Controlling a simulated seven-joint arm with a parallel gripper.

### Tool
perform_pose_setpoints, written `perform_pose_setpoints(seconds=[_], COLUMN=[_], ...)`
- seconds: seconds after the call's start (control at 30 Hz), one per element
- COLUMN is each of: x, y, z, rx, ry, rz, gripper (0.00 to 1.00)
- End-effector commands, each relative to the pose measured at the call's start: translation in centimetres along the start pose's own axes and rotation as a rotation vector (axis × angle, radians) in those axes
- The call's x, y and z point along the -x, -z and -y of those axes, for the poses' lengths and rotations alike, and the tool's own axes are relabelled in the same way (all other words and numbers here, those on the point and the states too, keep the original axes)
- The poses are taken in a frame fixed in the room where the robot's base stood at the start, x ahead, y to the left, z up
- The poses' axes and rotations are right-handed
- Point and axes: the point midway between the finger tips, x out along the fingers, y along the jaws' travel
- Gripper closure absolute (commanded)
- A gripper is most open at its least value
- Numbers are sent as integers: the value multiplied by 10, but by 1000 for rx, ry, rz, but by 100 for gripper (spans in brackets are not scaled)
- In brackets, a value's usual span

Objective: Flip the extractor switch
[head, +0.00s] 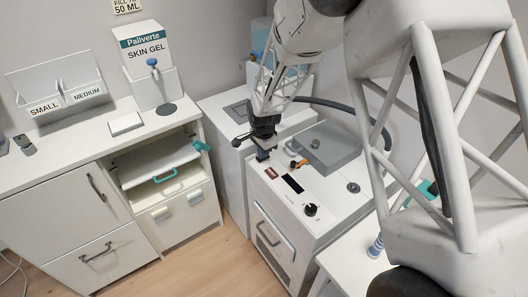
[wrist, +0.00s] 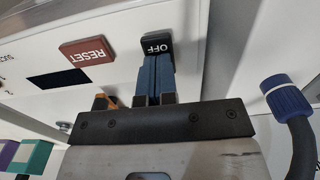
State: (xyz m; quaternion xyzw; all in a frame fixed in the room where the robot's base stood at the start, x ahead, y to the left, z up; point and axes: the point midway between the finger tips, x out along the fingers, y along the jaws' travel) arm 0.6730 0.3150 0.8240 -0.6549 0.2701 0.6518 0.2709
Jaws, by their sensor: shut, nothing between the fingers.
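A black rocker marked OFF (wrist: 157,45) is on the white panel in the wrist view, its lettering upside down. I see no readable extractor label. My gripper (wrist: 155,72) is shut and empty, its blue fingers side by side. Their tips meet the lower edge of the OFF rocker in the picture; I cannot tell if they touch it. In the head view my gripper (head: 262,154) points down at the back left of the white cabinet's top panel (head: 325,193) and hides the rocker. An orange control (head: 298,164) is right of it; it shows partly in the wrist view (wrist: 104,102).
A red RESET button (wrist: 88,52) and a dark display (wrist: 58,80) are beside the rocker. A black knob (head: 310,209) is at the panel's front. A dark hose with a blue connector (wrist: 286,98) is close on the right. A white counter (head: 90,142) stands left.

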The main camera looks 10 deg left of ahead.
Motion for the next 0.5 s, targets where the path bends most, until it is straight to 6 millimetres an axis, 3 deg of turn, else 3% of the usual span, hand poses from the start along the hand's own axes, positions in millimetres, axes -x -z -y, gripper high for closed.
perform_pose_setpoints(seconds=[0.03,0.17,0.5], x=[-9,2,58], y=[-6,-4,0], z=[-7,-5,0], rx=[2,1,0], ry=[-18,-14,2], rz=[8,6,0], gripper=[100,100,100])
